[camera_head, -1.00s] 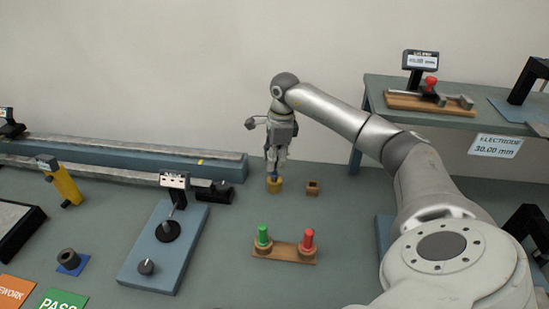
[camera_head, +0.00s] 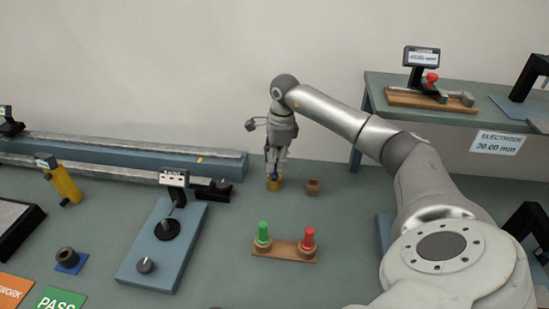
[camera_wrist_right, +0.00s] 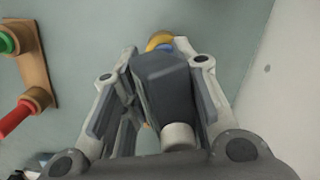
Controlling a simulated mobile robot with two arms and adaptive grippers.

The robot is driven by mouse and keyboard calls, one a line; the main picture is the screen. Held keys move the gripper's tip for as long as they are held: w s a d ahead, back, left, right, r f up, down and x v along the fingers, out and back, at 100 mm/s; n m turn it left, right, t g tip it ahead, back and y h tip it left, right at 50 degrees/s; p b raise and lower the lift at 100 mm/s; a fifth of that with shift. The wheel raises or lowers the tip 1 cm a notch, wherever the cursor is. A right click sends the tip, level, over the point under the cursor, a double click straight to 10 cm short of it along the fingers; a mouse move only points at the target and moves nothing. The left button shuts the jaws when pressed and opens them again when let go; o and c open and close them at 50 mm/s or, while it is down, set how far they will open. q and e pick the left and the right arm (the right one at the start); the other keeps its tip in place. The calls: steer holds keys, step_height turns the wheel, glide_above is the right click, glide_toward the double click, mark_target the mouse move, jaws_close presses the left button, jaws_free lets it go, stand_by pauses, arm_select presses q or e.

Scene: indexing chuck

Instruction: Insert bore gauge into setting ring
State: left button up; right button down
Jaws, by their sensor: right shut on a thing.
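My right gripper (camera_head: 276,165) points down near the wall and is shut on a dark grey block-like body, which I take to be the bore gauge (camera_wrist_right: 163,85). A short blue part (camera_wrist_right: 167,47) shows beyond it in the right wrist view. A yellow ring (camera_head: 274,185), seemingly the setting ring, stands on the bench directly below the fingertips; it also shows in the right wrist view (camera_wrist_right: 158,40). The blue part meets or overlaps the ring in view; how deep it sits inside is hidden. My left gripper is not in view.
A small brown block (camera_head: 313,187) stands just right of the ring. A wooden holder (camera_head: 284,251) with green and red pegs is nearer. A blue-based gauge stand (camera_head: 162,245) and long rail (camera_head: 130,155) lie left. A raised shelf (camera_head: 440,116) stands right.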

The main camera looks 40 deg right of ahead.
steer(key=shift+f, duration=0.4)
stand_by(1.2)
steer(key=c, duration=1.1)
jaws_free()
steer(key=shift+o, duration=0.2)
steer(key=r, duration=0.8)
steer(key=s+d+r, duration=0.1)
steer(key=r, duration=0.3)
steer(key=shift+f, duration=0.1)
